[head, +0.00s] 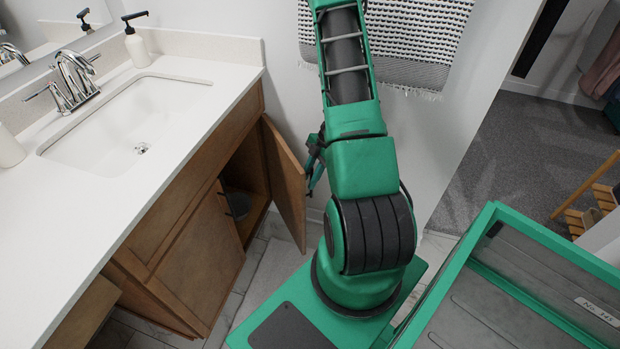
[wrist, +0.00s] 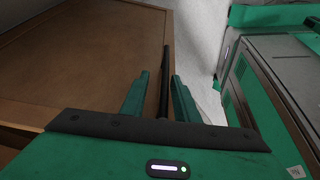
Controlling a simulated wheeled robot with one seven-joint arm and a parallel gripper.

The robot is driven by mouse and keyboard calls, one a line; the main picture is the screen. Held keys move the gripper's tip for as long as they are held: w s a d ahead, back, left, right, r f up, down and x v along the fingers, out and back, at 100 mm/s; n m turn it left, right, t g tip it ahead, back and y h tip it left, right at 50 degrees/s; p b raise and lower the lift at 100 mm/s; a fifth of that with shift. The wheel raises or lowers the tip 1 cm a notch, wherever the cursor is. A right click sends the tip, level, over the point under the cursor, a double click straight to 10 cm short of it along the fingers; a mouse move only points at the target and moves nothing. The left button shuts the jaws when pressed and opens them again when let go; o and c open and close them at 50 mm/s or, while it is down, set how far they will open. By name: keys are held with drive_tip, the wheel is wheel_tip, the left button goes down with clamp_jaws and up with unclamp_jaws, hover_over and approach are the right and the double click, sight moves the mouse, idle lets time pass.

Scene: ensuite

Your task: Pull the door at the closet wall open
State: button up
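A brown wooden cabinet door (head: 285,180) under the sink counter stands swung out, with the dark inside of the cabinet showing beside it. Its flat wooden face fills the left of the wrist view (wrist: 85,60). A dark bar handle (wrist: 166,75) runs along near the door's free edge. My gripper (head: 313,172) is at that edge, partly hidden by my arm in the head view. In the wrist view its two green fingers (wrist: 160,76) stand on either side of the handle, with gaps visible between them and the bar. The gripper looks open around the handle.
The white counter with its sink (head: 130,125) is on the left above the cabinet (head: 190,265). A towel (head: 415,40) hangs on the wall behind my arm. A wooden rack (head: 590,210) stands at right. Grey carpet (head: 500,150) lies open beyond the doorway.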

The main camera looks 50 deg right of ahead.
drive_tip(key=shift+s, duration=0.1)
drive_tip(key=shift+d+r, duration=0.15)
drive_tip(key=shift+r, duration=0.1)
drive_tip(key=v, duration=0.6)
drive_tip(key=shift+r, duration=0.35)
drive_tip(key=shift+d, duration=0.15)
